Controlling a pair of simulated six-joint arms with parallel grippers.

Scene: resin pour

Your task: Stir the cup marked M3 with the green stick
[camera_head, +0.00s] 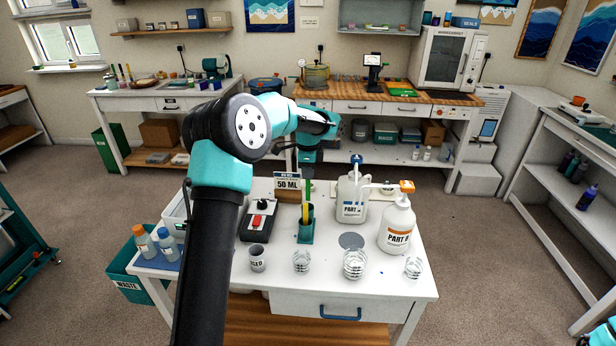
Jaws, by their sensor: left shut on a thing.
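My left gripper (307,172) is above the worktable, pointing down over the teal stick holder (306,232). It is shut on the upper end of a green stick (309,190); the wrist partly hides the grip. The stick's lower part is in or just behind the holder, beside a yellow stick (304,212). Clear cups stand along the table's front: one at left (302,262), one in the middle (354,265) and one at right (413,268). I cannot read an M3 mark on any of them. My right gripper is not in view.
A scale-like black device (259,222), a "50 ML" sign (287,184) and a grey disc (351,241) are also on the white table (400,290).

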